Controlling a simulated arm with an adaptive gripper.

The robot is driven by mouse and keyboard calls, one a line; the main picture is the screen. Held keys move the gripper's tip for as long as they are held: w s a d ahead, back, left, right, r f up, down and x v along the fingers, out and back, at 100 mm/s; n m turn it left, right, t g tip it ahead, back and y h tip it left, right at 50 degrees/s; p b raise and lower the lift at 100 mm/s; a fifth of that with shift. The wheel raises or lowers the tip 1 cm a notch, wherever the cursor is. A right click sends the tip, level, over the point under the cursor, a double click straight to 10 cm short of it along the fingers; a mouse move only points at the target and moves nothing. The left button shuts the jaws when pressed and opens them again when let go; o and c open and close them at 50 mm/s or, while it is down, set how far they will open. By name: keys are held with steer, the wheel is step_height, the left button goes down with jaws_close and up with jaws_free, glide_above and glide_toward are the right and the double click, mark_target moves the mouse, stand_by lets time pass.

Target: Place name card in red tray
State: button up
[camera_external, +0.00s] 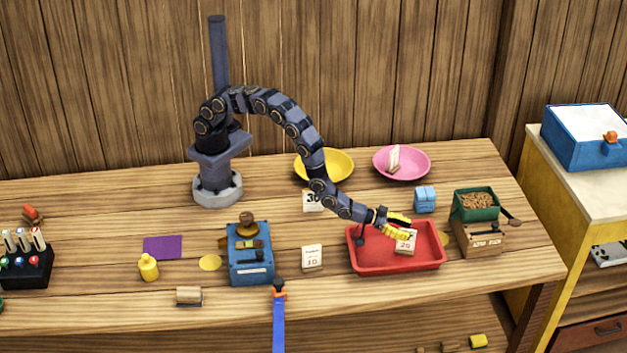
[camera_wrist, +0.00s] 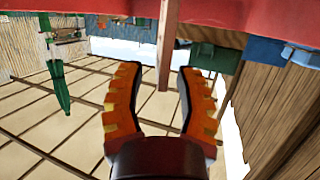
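The red tray (camera_external: 368,268) sits on the right half of the wooden table. A small cream card with dark marks, which look like a number, (camera_external: 405,243) is at the tray's right part, just below my gripper's fingers; I cannot tell whether it touches them. I cannot tell which card is the name card. My gripper (camera_external: 405,226) is over the tray, its yellow fingers spread. In the wrist view, my gripper (camera_wrist: 155,88) shows two orange fingers wide apart, with nothing clearly held. A brown upright bar (camera_wrist: 167,45) shows beyond them.
Other cards stand left of the tray (camera_external: 312,258) and behind it (camera_external: 313,200). A pink dish (camera_external: 418,172) holds a pale object; a yellow dish (camera_external: 340,168) is beside it. A blue block (camera_external: 425,199) and a green box of brown pieces (camera_external: 474,214) stand to the right.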

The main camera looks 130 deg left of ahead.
mark_target(399, 249)
steer(key=r, duration=0.7)
steer(key=shift+s+d+r, duration=0.15)
steer(key=shift+s, duration=0.1)
steer(key=s+d+r+m+g+h, duration=0.1)
steer(key=s+d+r+g+h, duration=0.2)
steer(key=s+d+r, duration=0.35)
steer(key=s+d+r+m+g+h, duration=0.2)
steer(key=s+d+r+g+h, duration=0.15)
steer(key=s, duration=0.55)
steer(key=s+r+g, duration=0.2)
steer(key=s, duration=0.9)
steer(key=s+d+r+m+g, duration=0.1)
steer(key=s+r+g, duration=0.1)
steer(key=s, duration=0.9)
steer(key=s+r+m+g, duration=0.1)
steer(key=s+g, duration=0.3)
steer(key=s, duration=0.7)
steer(key=shift+s+d+r, duration=0.2)
steer(key=shift+d+r, duration=0.15)
steer(key=shift+r, duration=0.15)
